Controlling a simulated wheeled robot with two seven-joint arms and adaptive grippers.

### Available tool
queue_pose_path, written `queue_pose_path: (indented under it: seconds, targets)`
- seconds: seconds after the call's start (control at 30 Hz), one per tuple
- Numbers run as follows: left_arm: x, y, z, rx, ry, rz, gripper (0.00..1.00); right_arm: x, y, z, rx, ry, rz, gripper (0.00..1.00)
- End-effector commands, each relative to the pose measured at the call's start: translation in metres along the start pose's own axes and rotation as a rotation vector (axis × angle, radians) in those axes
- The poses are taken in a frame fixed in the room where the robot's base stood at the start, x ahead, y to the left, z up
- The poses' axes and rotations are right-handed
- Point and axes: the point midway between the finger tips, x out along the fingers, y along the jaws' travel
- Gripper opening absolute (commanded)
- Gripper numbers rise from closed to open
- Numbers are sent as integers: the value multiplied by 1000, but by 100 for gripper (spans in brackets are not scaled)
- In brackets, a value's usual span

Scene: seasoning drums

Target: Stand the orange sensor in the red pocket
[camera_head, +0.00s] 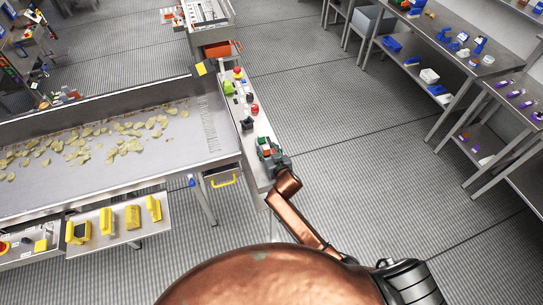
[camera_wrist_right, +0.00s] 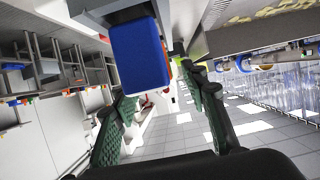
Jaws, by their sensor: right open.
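My right gripper (camera_head: 269,150) is over the near end of the narrow grey ledge (camera_head: 246,143) beside the chip conveyor. In the right wrist view its green-padded fingers (camera_wrist_right: 160,88) are apart. A blue block (camera_wrist_right: 140,55) shows large in that view, above and between the fingers; I cannot tell whether they touch it. A small orange-red patch (camera_wrist_right: 173,70) shows just behind the block; I cannot tell whether it is the orange sensor. Small red and green parts at the gripper in the head view are too small to tell apart. I cannot make out the red pocket for certain. My left gripper is not in view.
Farther along the ledge are a green item (camera_head: 228,88), a red-topped button (camera_head: 237,71) and a black item (camera_head: 248,124). The conveyor (camera_head: 215,150) lies left. Yellow blocks (camera_head: 106,221) sit on a lower shelf. Floor on the right is clear up to metal racks.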

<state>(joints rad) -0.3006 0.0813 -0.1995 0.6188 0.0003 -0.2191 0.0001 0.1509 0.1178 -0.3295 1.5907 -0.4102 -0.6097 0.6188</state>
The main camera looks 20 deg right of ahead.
Motion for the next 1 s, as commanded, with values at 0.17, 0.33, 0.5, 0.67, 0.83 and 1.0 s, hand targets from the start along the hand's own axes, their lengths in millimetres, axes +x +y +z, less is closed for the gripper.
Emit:
queue_pose_path:
  seconds: [0.17, 0.33, 0.5, 0.67, 0.83, 1.0]
  targets:
    - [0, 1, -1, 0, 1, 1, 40, -35, 0, 2, 2, -1, -1, 41]
    - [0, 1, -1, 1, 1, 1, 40, -71, 0, 1, 3, 0, -1, 41]
    - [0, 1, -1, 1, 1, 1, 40, -96, 0, 1, 2, -1, -1, 41]
    - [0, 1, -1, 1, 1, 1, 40, -106, 0, 1, 2, -1, 0, 41]
    - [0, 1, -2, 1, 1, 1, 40, -107, 0, 0, 1, -1, 0, 41]
    - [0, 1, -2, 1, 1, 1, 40, -107, 0, 0, 1, 0, 0, 41]
